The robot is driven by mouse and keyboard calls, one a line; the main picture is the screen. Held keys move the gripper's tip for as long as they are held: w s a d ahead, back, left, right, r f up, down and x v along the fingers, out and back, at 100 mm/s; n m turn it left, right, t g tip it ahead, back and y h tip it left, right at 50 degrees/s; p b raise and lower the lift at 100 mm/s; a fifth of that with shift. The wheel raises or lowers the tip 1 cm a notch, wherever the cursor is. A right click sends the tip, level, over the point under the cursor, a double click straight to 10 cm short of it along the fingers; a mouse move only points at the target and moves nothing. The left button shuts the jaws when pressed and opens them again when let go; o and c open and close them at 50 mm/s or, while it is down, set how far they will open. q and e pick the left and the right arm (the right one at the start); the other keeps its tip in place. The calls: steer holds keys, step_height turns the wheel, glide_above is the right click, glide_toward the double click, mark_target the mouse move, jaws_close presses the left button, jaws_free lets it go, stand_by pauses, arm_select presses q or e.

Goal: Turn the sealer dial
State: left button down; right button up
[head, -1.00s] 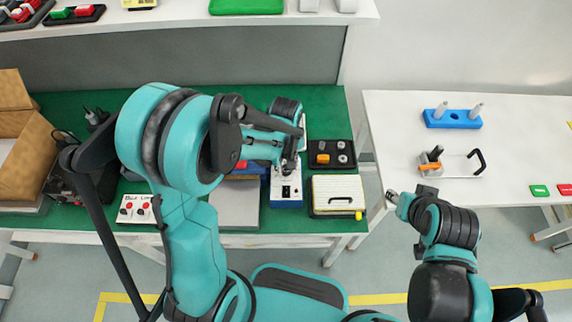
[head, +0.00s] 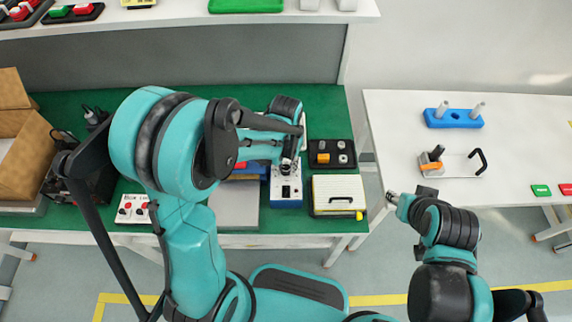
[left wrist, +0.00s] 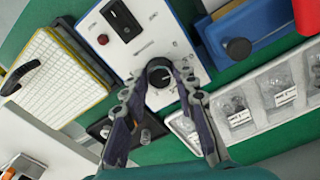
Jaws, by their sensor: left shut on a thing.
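The sealer is a narrow device with a white panel (head: 286,189) and blue sides, on the green table in the head view. The left wrist view shows its panel (left wrist: 143,47) with a black rocker switch (left wrist: 121,20), a red button (left wrist: 103,39) and a round black dial (left wrist: 159,71). My left gripper (head: 288,168) reaches down over the panel and hides the dial in the head view. In the left wrist view its fingers (left wrist: 157,84) are shut on the dial, one on each side. My right gripper (head: 392,197) hangs empty near the white table's front left corner; its jaw opening is too small to tell.
Close right of the sealer are a black tray (head: 322,160) of small parts and a yellow-edged white pad (head: 338,192). A grey plate (head: 235,205) lies left of it. A white box with switches (head: 131,209) and a cardboard box (head: 20,170) stand further left.

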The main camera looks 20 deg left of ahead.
arm_select(q)
steer(key=m, duration=1.1)
steer(key=shift+m+b, duration=0.3)
steer(key=shift+m, duration=0.1)
steer(key=m, duration=1)
steer(key=shift+m, duration=0.4)
steer(key=c, duration=1.2)
jaws_free()
